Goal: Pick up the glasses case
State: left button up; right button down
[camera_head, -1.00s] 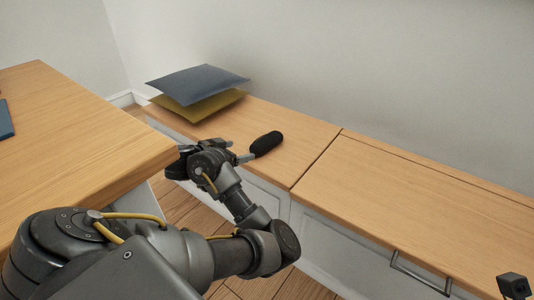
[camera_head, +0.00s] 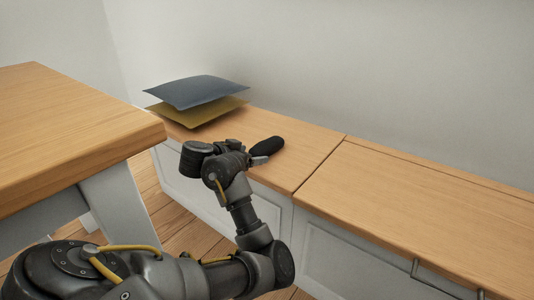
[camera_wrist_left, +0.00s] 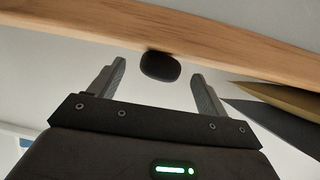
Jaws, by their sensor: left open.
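The glasses case (camera_head: 267,147) is a dark, rounded, elongated case lying on the wooden top of the low cabinet. In the left wrist view the case (camera_wrist_left: 160,66) shows end-on, between and just beyond the two fingertips. My left gripper (camera_head: 258,160) is open, at the near end of the case; its fingers (camera_wrist_left: 158,72) stand apart on either side. I cannot tell whether a finger touches the case. My right gripper is not in view.
The low cabinet (camera_head: 420,205) runs along the wall. A blue cushion-like sheet (camera_head: 197,91) and a yellow one (camera_head: 195,112) are behind the case to the left. A wooden table (camera_head: 70,130) stands at the left, close to my left arm. The cabinet top to the right is clear.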

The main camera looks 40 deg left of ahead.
pick_arm(q)
jog(key=shift+x, duration=1.2)
jog(key=c, duration=1.1)
